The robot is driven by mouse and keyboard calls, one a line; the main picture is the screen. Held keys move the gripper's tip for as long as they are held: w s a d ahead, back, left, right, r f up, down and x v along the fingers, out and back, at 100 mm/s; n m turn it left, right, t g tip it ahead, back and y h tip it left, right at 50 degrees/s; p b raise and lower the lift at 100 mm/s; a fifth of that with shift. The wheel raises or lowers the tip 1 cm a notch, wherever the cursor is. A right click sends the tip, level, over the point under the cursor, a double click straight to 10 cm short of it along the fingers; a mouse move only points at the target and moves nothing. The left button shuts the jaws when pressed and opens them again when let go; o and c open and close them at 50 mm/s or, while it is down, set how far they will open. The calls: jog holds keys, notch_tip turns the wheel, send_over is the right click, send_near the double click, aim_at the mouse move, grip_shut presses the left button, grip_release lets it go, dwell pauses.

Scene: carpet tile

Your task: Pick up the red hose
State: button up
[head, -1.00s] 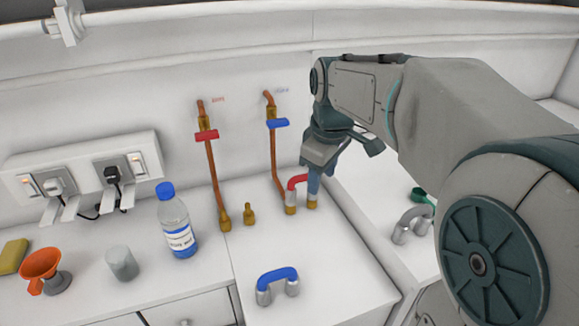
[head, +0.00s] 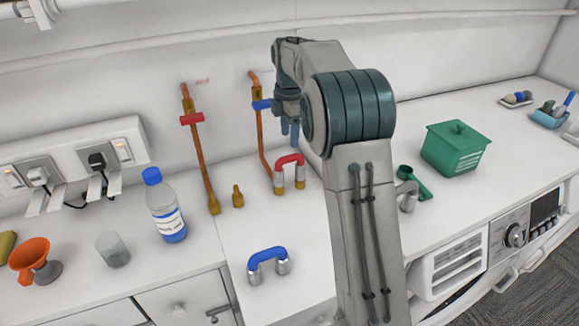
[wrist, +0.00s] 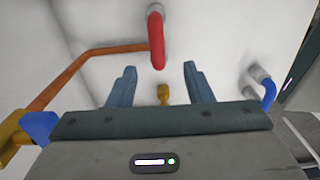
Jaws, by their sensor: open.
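The red hose (head: 290,160) is a U-shaped piece with grey ends, upright on brass stubs on the white counter. In the head view my gripper (head: 289,132) is above and behind it, partly hidden by my arm. Its blue fingers point down and look clear of the hose. In the wrist view the red hose (wrist: 156,40) appears beyond the fingertips, near the middle between them. My gripper (wrist: 160,70) is open, with nothing held between its two fingers.
A blue hose (head: 267,255) stands in front. Copper pipes with a red valve (head: 192,119) and blue valve (head: 262,105) rise close behind.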

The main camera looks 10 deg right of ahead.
aim_at(289, 155)
notch_tip(289, 155, down, 4)
jog(key=shift+f, duration=0.15)
jog(key=shift+w+f+p, duration=0.15)
jog(key=shift+f+p, duration=0.4)
jog(key=shift+f, duration=0.75)
jog(key=shift+w+f+p, duration=0.1)
jog(key=shift+f+p, duration=0.4)
jog(key=shift+f, duration=0.8)
grip_shut()
